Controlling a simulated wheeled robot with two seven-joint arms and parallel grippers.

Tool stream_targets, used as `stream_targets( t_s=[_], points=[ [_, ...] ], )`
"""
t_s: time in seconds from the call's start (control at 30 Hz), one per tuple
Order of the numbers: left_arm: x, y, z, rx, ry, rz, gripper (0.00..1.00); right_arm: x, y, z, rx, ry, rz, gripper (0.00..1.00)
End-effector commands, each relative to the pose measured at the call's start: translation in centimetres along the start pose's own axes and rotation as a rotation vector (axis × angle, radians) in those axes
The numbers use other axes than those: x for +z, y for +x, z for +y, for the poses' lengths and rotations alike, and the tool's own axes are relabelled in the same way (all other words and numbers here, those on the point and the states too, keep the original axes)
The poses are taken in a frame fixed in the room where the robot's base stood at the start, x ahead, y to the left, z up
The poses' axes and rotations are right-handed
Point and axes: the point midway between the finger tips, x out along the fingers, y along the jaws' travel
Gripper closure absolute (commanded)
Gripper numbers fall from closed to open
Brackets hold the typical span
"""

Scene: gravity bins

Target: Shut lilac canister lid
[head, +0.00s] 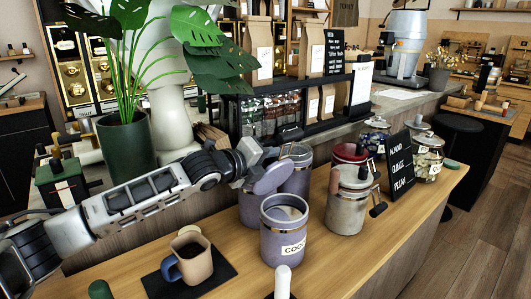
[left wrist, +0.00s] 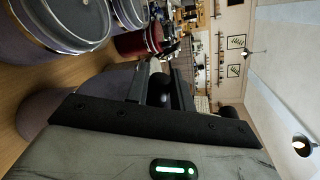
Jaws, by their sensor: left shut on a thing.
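The lilac canister (head: 283,243) stands upright on the wooden counter with its mouth uncovered. Its front label begins "COCO". The lilac lid (head: 272,179) is tilted up steeply behind the canister's rim, at its back left. My left gripper (head: 262,157) reaches in from the left and is at the upper part of the lid, shut on it. In the left wrist view a dark rounded piece, seemingly the lid's knob (left wrist: 158,88), shows between the fingers. The exact contact is small and partly hidden. My right gripper is not in view.
More lilac canisters (head: 297,174) stand close behind. A grey canister (head: 348,205), a red canister (head: 350,153) and a black sign (head: 400,165) are to the right. A cup (head: 190,260) sits on a black mat (head: 222,272) at the left. The counter's front right is clear.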

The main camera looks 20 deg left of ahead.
Motion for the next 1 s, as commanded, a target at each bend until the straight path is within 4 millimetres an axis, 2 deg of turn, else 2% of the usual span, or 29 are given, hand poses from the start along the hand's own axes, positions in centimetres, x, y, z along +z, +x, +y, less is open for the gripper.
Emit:
stream_targets(
  t_s=[0.5, 0.53, 0.6, 0.87, 1.0],
  points=[
    [-0.43, -0.01, -0.01, 0.000, 0.021, -0.003, 1.00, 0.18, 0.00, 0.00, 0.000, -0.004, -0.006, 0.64],
    [-0.43, -0.01, -0.01, 0.000, 0.021, -0.003, 0.71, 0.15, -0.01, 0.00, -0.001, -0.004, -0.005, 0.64],
    [-0.41, -0.01, -0.01, 0.000, 0.021, -0.003, 0.56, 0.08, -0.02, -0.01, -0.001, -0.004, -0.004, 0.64],
    [-0.32, -0.05, -0.04, 0.000, 0.022, -0.005, 0.56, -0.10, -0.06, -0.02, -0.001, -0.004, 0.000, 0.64],
    [-0.26, -0.86, 0.06, 0.001, 0.023, -0.006, 0.56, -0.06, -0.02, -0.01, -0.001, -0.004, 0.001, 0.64]
  ],
)
